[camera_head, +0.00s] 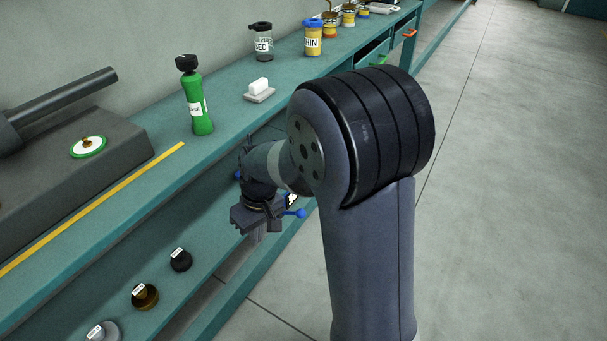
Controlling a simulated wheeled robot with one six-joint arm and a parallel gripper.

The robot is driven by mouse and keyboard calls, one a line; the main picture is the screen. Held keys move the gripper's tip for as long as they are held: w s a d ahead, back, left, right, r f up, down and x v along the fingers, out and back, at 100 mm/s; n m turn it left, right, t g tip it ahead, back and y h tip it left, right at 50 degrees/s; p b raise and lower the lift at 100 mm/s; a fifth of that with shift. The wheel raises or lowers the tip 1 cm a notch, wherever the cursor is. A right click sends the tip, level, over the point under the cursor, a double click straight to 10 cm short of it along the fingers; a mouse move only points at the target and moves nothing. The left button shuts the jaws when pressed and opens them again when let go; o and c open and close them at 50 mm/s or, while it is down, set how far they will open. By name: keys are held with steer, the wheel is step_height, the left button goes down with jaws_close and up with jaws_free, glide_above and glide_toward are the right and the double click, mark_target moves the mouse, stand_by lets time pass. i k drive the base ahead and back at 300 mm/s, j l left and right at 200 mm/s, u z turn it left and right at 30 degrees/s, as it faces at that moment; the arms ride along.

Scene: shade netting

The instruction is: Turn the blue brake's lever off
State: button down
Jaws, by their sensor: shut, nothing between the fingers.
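A blue lever with a round knob (299,213) sticks out to the right from behind my gripper, below the bench top. A small white label with dark marks shows just above it, and a small blue bit shows to the left of my wrist. The rest of the blue brake is hidden behind my arm and gripper. My gripper (257,235) points down in front of the bench, close to the lever's left end. It is shut and empty. I cannot tell whether it touches the lever.
The green bench (228,119) holds a green bottle (198,105), a white block on a grey dish (260,90), jars and a dark machine (60,170). Several labelled knobs (144,296) sit on the lower ledge. The floor (500,200) at right is clear.

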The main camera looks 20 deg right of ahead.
mark_target(301, 214)
steer(key=i+l, duration=0.25)
steer(key=i+l+u, duration=0.15)
steer(key=l, duration=0.3)
steer(key=i+l, duration=0.3)
steer(key=l+u, duration=0.05)
steer(key=l, duration=0.05)
